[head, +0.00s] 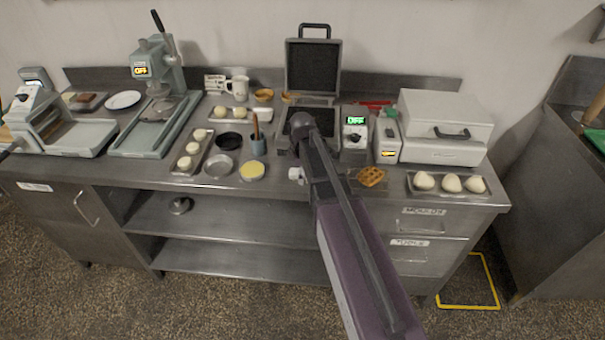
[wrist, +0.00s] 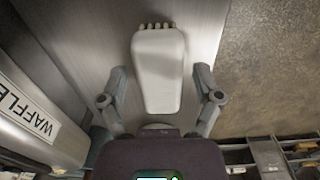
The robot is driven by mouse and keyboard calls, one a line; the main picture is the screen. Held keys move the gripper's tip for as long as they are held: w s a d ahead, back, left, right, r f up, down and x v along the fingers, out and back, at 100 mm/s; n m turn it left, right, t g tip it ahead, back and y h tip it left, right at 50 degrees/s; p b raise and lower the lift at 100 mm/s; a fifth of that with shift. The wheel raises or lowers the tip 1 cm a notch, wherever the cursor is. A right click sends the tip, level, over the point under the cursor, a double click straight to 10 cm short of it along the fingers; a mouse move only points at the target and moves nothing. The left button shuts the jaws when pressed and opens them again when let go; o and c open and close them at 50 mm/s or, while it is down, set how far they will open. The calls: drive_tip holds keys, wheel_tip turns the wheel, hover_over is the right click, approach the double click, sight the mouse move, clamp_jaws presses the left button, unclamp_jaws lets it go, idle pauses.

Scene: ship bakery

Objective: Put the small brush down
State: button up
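The small brush (wrist: 158,72) is a pale, tapered block with several short knobs along its far end in the wrist view. It lies lengthwise between the fingers of my gripper (wrist: 159,74). The fingers are spread, with a narrow gap showing on each side of it. Whether its underside touches the counter cannot be told. In the head view a small white piece, apparently the brush (head: 297,174), shows at the counter's front edge, left of my arm. My arm hides most of my gripper there.
The open waffle iron (head: 313,68) stands behind my arm; its labelled side (wrist: 35,120) is close on the left in the wrist view. A cup with a wooden-handled tool (head: 257,145) and a yellow-filled dish (head: 252,170) are left. A waffle (head: 371,176) lies right. Floor (wrist: 275,70) drops beyond the edge.

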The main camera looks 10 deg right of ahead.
drive_tip(key=shift+r, duration=0.2)
wheel_tip(320, 180, up, 12)
drive_tip(key=p, duration=1.2)
idle(0.3)
idle(0.6)
drive_tip(key=s+m, duration=1.4)
drive_tip(key=s, duration=0.2)
drive_tip(key=shift+d, duration=0.1)
idle(1.0)
